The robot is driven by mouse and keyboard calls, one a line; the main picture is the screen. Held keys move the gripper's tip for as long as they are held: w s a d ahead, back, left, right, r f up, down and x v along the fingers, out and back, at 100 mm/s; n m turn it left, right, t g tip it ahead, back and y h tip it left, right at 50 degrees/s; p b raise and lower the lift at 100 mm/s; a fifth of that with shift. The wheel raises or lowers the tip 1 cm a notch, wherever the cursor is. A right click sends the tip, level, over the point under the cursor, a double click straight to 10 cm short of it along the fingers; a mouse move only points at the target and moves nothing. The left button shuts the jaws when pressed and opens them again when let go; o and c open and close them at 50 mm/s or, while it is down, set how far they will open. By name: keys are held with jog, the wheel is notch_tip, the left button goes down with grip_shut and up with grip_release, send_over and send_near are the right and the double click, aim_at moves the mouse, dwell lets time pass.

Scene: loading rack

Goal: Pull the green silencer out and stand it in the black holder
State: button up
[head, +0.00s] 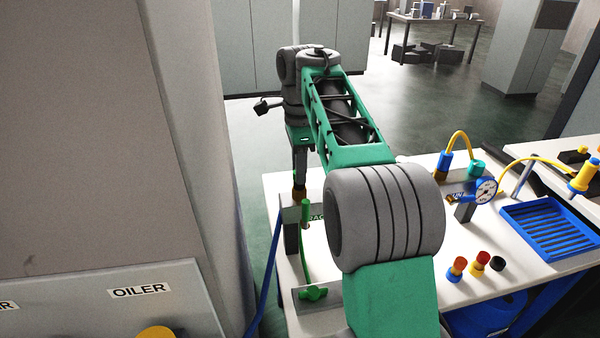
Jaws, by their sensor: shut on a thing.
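My gripper (299,184) points down over the far left part of the white bench. It is shut on a small upright part with a brass-coloured lower end (299,193). A thin strip of green shows beside the fingers, so this looks like the green silencer, mostly hidden by the fingers. The brass end is just above or at a grey bracket (291,214) on a dark post; I cannot tell whether they touch. I cannot pick out the black holder for certain; my arm covers much of the bench.
A green valve (313,294) is nearer. A pressure gauge (486,190), a blue ribbed tray (551,229) and several coloured caps are at right. A grey cabinet (110,120) borders the left.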

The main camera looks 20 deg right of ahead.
grip_shut()
jog(key=shift+r, duration=0.1)
jog(key=shift+r+p, duration=1.65)
jog(key=shift+p, duration=0.05)
